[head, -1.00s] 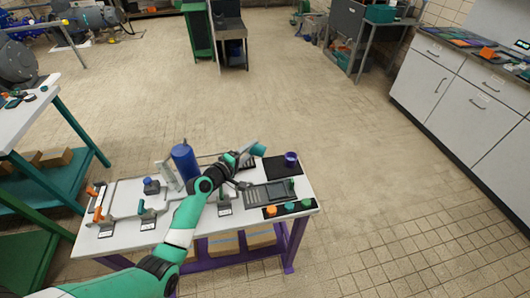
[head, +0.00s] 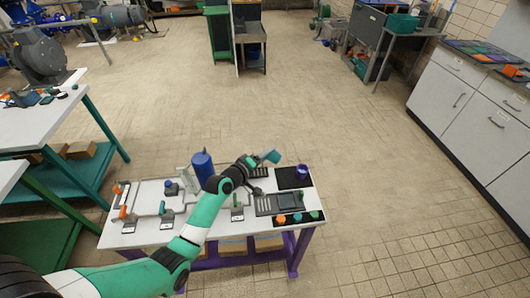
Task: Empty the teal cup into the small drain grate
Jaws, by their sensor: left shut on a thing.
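The teal cup (head: 270,156) is held tilted above the back of the white table, with its far end toward the right. My left gripper (head: 257,161) is shut on it from the left. A small dark slotted plate (head: 259,172), possibly the small drain grate, lies just below the gripper and is partly hidden. A larger grey slotted tray (head: 279,204) lies nearer the front. I cannot tell what is inside the cup or whether anything is pouring. My right gripper is not in view.
A purple cup (head: 302,172) stands on a black mat (head: 288,182) at right. Several small handled fixtures sit on the table's left half.

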